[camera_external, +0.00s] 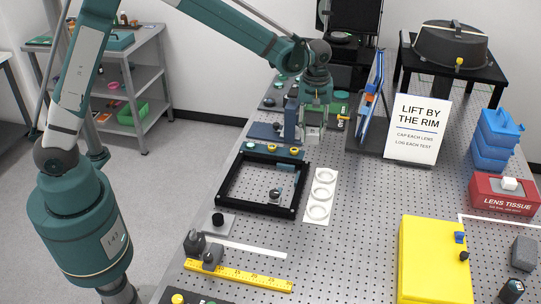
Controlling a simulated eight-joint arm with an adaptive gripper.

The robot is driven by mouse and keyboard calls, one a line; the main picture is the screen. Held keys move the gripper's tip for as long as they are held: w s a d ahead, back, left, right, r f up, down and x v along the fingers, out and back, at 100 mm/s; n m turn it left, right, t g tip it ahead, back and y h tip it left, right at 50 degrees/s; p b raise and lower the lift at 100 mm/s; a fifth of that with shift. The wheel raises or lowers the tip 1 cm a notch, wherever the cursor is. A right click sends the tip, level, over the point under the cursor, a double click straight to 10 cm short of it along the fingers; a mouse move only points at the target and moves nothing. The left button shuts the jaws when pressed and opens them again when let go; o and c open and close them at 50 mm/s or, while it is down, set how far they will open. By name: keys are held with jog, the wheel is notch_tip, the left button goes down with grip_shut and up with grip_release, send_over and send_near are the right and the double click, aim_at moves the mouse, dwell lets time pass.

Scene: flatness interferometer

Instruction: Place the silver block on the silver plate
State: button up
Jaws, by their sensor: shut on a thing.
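My gripper (314,126) is at the back middle of the optical table, pointing down from the arm's wrist. It is shut on a small silver block (313,134), which shows only partly between and below the fingers. Whether the block touches anything beneath it is too small to tell. A flat silver plate (225,230) with a black knob on it lies at the left edge of the table, nearer the camera and apart from my gripper. I cannot tell for sure that it is the task's silver plate.
A black square frame (222,196) and a white strip with rings (321,196) lie in front of my gripper. A blue upright stand (371,88) and a white sign (418,130) stand to its right. A yellow case (430,262) and red tissue box (503,197) are at right.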

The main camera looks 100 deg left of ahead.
jog(key=s+d+r+m, duration=0.1)
jog(key=s+d, duration=0.3)
jog(key=d, duration=0.6)
jog(key=s+d+r, duration=0.1)
jog(key=s+d, duration=0.4)
jog(key=d, duration=0.5)
send_over(218, 217)
jog(key=shift+s+f+m+p, duration=0.1)
jog(key=shift+f+m+p, duration=0.35)
jog(key=shift+f, duration=0.15)
jog(key=shift+f, duration=0.15)
jog(key=shift+f, duration=3)
jog(key=shift+f+b, duration=0.3)
jog(key=shift+f, duration=1.55)
jog(key=shift+f, duration=0.15)
jog(key=o, duration=1)
